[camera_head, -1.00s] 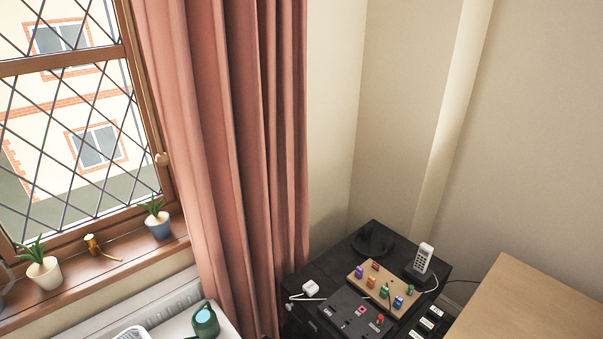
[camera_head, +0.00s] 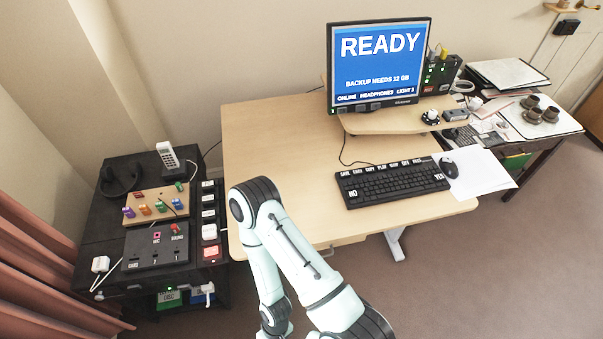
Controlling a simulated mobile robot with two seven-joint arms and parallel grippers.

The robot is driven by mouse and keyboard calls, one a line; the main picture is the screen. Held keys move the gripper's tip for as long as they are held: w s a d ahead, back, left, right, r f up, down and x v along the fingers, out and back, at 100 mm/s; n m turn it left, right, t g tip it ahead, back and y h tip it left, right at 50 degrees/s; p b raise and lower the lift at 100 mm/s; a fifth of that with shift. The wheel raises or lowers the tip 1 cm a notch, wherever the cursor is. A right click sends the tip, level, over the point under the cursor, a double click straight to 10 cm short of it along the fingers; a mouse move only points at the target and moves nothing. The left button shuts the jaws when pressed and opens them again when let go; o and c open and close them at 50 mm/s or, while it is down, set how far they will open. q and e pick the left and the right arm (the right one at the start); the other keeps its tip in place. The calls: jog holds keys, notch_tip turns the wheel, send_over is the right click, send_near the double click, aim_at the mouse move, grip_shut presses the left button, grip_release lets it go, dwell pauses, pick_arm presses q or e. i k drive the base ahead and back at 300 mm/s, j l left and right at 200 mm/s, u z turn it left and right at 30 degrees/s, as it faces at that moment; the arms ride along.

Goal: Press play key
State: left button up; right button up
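A black keyboard (camera_head: 392,187) lies on the light wooden desk (camera_head: 285,140) in front of the monitor. Its top row carries white labels, and one of them appears to read PLAY (camera_head: 382,167). Larger labels NO and YES sit at its lower left and right. The monitor (camera_head: 378,65) shows READY and a line about backup on a blue screen. One of my arms is bent up at the bottom middle, left of the keyboard and apart from it. Neither gripper shows in the view.
A black cabinet (camera_head: 100,222) at left bears a phone (camera_head: 168,156) and switch panels. Cups (camera_head: 541,112) stand on a side table at right. The desk left of the keyboard is clear.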

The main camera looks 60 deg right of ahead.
aim_at(379, 168)
jog(key=z, duration=3)
